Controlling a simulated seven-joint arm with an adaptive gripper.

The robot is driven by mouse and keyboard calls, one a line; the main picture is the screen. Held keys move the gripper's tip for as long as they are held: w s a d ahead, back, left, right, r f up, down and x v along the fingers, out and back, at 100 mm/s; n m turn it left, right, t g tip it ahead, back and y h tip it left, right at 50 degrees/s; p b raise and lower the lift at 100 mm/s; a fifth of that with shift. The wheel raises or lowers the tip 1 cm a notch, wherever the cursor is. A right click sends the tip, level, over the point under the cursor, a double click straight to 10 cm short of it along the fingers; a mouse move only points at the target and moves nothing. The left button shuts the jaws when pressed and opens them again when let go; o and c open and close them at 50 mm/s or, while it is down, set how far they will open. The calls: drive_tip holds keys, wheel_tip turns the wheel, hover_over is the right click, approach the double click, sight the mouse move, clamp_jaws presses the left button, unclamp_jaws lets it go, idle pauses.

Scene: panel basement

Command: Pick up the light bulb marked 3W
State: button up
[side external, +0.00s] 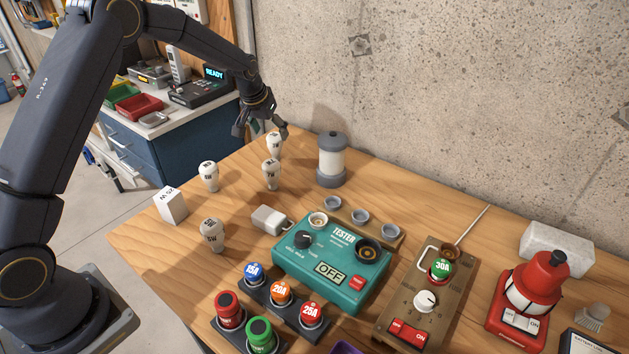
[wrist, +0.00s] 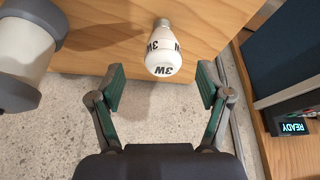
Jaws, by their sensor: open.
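The white light bulb marked 3W (wrist: 163,56) is in the wrist view, ahead of the space between my fingertips, with its metal base pointing away. In the side view it appears to be the farthest bulb (side external: 275,145), standing on the wooden bench close below my gripper. My gripper (side external: 262,130) is open and empty. Its two fingers also show in the wrist view (wrist: 161,88), apart and not touching the bulb. Other white bulbs stand nearby: one just in front (side external: 271,174), one to the left (side external: 209,176) and one nearer the camera (side external: 212,235).
A grey-capped white cylinder (side external: 331,160) stands right of the bulb, near the concrete wall. A green tester box (side external: 330,265), a white block (side external: 171,205) and several coloured fuses are farther forward. A blue cabinet (side external: 190,150) is behind, left.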

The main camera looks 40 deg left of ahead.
sight(273, 140)
drive_tip(key=x, duration=0.7)
drive_tip(key=shift+w+a+f, duration=0.1)
drive_tip(key=shift+a, duration=0.1)
drive_tip(key=c, duration=1.3)
drive_tip(key=shift+o, duration=0.2)
